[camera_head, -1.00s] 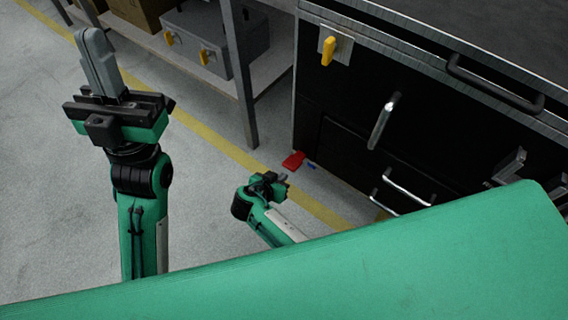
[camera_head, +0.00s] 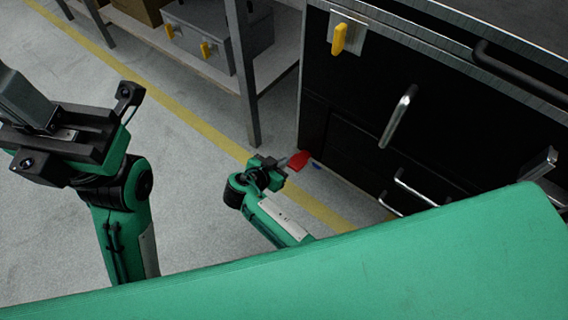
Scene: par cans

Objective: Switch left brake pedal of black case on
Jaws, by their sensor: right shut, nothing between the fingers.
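The black case (camera_head: 345,105) stands at the right, with a red pedal (camera_head: 300,160) low at its near left corner, close to the floor. A small blue piece (camera_head: 316,165) sits just right of the red pedal. My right gripper (camera_head: 284,163) is low, shut and empty, its tip just left of the red pedal. Whether it touches the pedal I cannot tell. My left gripper (camera_head: 22,100) is raised at the left edge, away from the case. Its fingers look pressed together, with nothing seen between them.
A shelf rack with a grey case (camera_head: 205,40) on its lower board stands behind, its metal post (camera_head: 242,80) left of the black case. The black case has projecting silver handles (camera_head: 398,115) and a yellow latch (camera_head: 339,39). The floor at left is clear.

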